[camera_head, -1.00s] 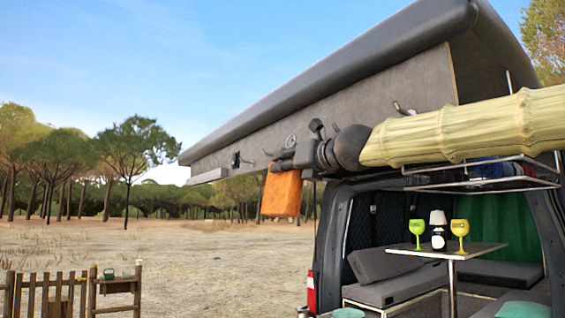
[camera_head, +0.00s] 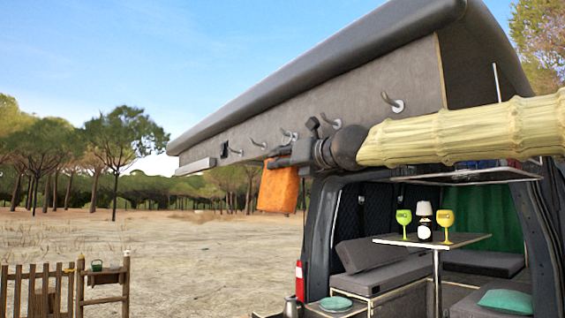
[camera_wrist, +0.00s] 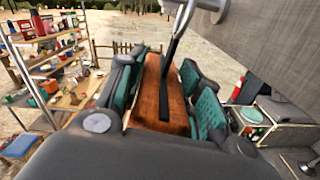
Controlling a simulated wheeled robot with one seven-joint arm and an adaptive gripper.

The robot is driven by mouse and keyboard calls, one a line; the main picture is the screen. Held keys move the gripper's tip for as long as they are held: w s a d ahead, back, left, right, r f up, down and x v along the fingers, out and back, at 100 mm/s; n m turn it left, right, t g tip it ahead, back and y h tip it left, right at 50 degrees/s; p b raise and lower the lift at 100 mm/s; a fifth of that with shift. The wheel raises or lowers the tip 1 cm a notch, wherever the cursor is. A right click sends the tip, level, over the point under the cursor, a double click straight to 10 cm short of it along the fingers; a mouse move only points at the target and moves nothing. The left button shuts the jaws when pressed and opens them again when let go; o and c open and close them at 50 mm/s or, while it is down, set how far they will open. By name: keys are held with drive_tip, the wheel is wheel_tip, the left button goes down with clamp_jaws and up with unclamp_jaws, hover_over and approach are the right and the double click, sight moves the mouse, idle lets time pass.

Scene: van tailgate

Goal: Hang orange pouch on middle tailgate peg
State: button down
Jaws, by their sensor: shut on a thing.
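The orange pouch (camera_head: 278,189) hangs upright below my gripper (camera_head: 282,160) in the head view. My gripper is shut on it. In the wrist view the pouch (camera_wrist: 160,85) is clamped between the green-padded fingers (camera_wrist: 163,98), with a dark strap running along it. The raised tailgate (camera_head: 330,95) carries a row of several metal pegs. My gripper is just below the row, near a peg (camera_head: 289,135). In the wrist view a grey peg (camera_wrist: 182,18) overlaps the strap's upper end. I cannot tell whether the strap is on it.
The van's table (camera_head: 440,241) with two goblets and a small lamp is at the right. A fence (camera_head: 38,290) stands at lower left. The wrist view shows a cluttered shelf (camera_wrist: 45,45) at left. Open ground lies left of the van.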

idle(0.4)
drive_tip(key=c, duration=0.9)
unclamp_jaws()
